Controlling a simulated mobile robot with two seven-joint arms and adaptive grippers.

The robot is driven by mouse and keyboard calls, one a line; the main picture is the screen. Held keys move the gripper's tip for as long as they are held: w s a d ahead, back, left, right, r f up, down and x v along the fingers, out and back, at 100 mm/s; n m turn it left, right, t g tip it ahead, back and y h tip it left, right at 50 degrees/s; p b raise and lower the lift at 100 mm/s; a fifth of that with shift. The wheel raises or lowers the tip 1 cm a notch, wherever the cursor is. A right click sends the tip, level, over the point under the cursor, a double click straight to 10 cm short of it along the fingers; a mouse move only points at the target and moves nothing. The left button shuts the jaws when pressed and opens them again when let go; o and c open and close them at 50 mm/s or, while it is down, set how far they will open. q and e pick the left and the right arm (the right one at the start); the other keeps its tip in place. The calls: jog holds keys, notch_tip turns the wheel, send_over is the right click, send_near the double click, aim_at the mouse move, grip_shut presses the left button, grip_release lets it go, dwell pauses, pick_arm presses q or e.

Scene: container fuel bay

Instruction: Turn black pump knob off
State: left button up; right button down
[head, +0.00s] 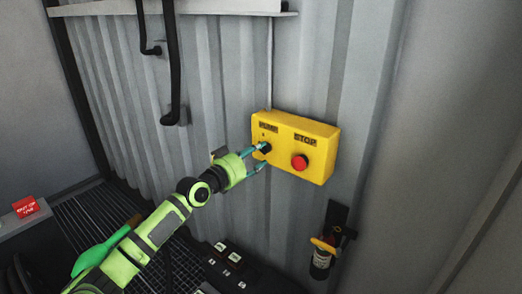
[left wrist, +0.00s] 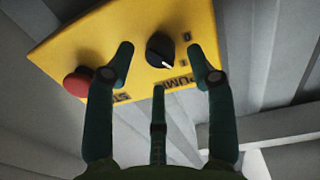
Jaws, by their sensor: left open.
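The black pump knob (head: 265,148) sits on the left part of a yellow box (head: 325,150) on the corrugated wall, under the word PUMP. In the left wrist view the knob (left wrist: 159,48) shows upside down, with a white pointer mark toward its lower right edge. Two small dark labels are beside it; I cannot read them surely. My left gripper (head: 263,156) reaches the box from the lower left. Its fingers (left wrist: 164,62) are open, spread on either side of the knob with gaps visible; contact cannot be told. My right gripper is not in view.
A red STOP button (head: 299,162) is right of the knob on the same box. A small fire extinguisher (head: 323,252) hangs below right. A black pipe (head: 173,80) runs down the wall at upper left. Black switch-like items (head: 230,260) are below my arm.

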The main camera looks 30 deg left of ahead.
pick_arm(q)
jog(key=shift+w+d, duration=0.1)
jog(key=shift+w, duration=0.9)
grip_shut()
jog(key=shift+n, duration=0.3)
jog(key=n, duration=0.5)
jog(key=shift+f, duration=0.1)
jog(key=n+p, duration=0.1)
jog(key=n, duration=0.5)
jog(key=shift+d+n, duration=0.1)
jog(key=shift+n, duration=0.2)
